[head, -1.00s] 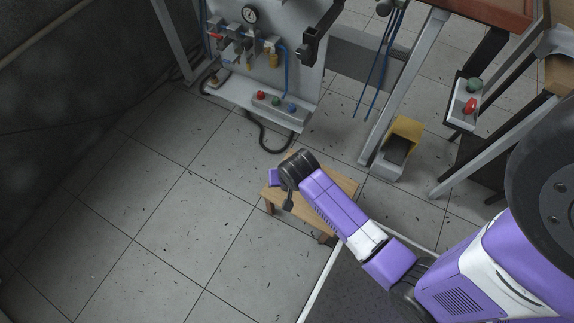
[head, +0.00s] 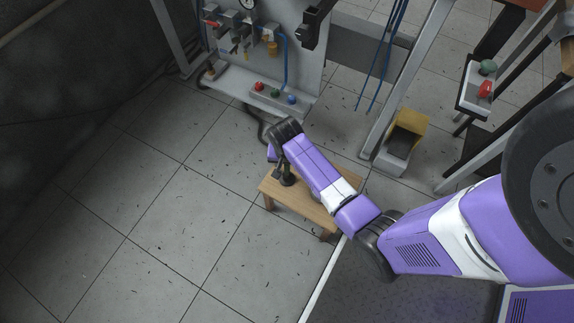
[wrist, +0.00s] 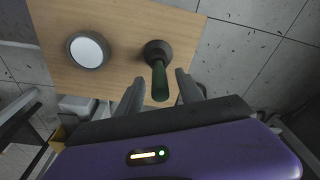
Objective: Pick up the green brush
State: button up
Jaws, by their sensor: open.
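The green brush (wrist: 160,80) stands on the small wooden table in the wrist view, its dark round head on the tabletop and its green handle pointing toward the camera. The brush (head: 286,174) also shows in the head view, partly hidden by my arm. My gripper (wrist: 161,80) is open, with one finger on each side of the handle and no clear contact with it. In the head view the gripper is mostly hidden behind my forearm.
The small wooden table (head: 318,212) stands on the tiled floor. A round object with a white top (wrist: 88,50) sits left of the brush. A panel with gauges and buttons (head: 275,94) stands behind. A yellow and grey pedal box (head: 402,140) is at right.

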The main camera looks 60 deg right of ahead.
jog(key=shift+f, duration=0.35)
jog(key=shift+c, duration=0.2)
grip_shut()
notch_tip(320, 180, up, 20)
jog(key=p, duration=0.6)
jog(key=shift+p, duration=0.3)
